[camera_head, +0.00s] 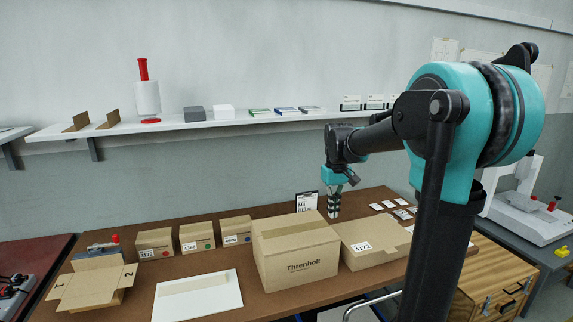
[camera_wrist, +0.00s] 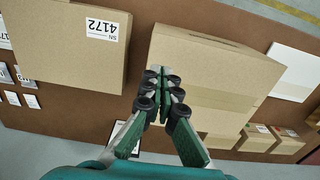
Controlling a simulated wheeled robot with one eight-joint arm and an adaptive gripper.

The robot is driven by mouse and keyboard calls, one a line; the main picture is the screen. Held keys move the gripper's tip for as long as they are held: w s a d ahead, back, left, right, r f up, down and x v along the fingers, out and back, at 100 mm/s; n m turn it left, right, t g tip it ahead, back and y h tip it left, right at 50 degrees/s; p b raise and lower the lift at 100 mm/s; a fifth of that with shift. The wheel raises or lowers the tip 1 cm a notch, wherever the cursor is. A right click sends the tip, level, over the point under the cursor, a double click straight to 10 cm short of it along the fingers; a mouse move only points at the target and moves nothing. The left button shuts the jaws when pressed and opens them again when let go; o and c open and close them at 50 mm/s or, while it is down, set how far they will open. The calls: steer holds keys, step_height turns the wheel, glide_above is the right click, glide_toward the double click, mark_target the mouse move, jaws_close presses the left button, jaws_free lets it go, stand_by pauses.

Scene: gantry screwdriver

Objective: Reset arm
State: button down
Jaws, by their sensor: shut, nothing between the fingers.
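My gripper (camera_head: 334,205) is at the end of my teal and black arm, above the back of the brown table (camera_head: 215,262). Its fingers point down and are shut with nothing between them. In the wrist view my gripper (camera_wrist: 165,82) appears over the closed Threnholt carton (camera_wrist: 218,65). In the head view the gripper is just behind and right of that carton (camera_head: 295,255). The flat carton labelled 4172 (camera_head: 375,245) stands to its right. The gripper appears apart from both cartons.
Small labelled boxes (camera_head: 155,243) stand along the back left. An open carton (camera_head: 95,285) and a white tray (camera_head: 197,295) are in front. White cards (camera_head: 388,204) lie at the back right. A wall shelf (camera_head: 190,124) holds a red-and-white roll dispenser (camera_head: 147,95) and small boxes.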

steer(key=shift+s+f, duration=0.25)
steer(key=shift+f, duration=0.15)
steer(key=s+d+f+m+t, duration=0.1)
steer(key=s+d+f+t, duration=0.1)
steer(key=s+f, duration=0.6)
steer(key=s+d+f+m+t, duration=0.1)
steer(key=s+f+m+t, duration=0.1)
steer(key=s+f, duration=0.5)
steer(key=s, duration=0.5)
steer(key=shift+s+d+f+m, duration=0.3)
steer(key=shift+s+d+f, duration=0.1)
